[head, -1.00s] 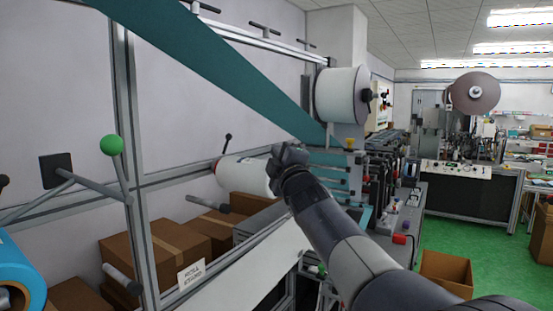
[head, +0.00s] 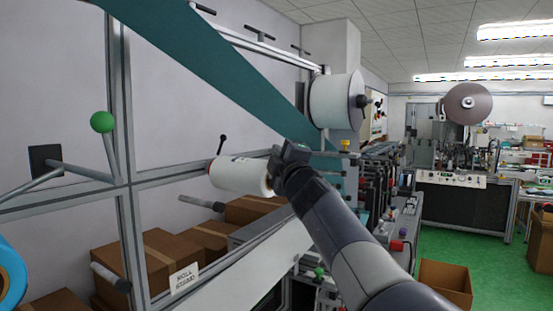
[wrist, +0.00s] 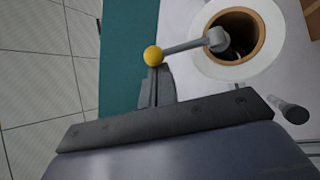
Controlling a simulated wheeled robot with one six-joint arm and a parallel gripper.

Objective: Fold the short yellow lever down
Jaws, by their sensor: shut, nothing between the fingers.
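The short lever shows in the wrist view as a grey arm with a yellow ball (wrist: 153,55) at its left end. Its other end meets a grey pivot at the brown core of a white roll (wrist: 270,62). The lever lies nearly level in that picture, its ball slightly lower than the pivot. My gripper (wrist: 157,72) is shut and empty, its fingertips just below the ball; I cannot tell whether they touch it. In the head view my gripper (head: 288,153) is raised beside the white roll (head: 240,176), and I cannot make out the lever there.
A teal web (head: 215,65) slopes down past a larger white roll (head: 335,101). A lever with a green ball (head: 102,122) stands on the metal frame at left. Cardboard boxes (head: 165,260) lie below. Green floor (head: 450,250) is open at right.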

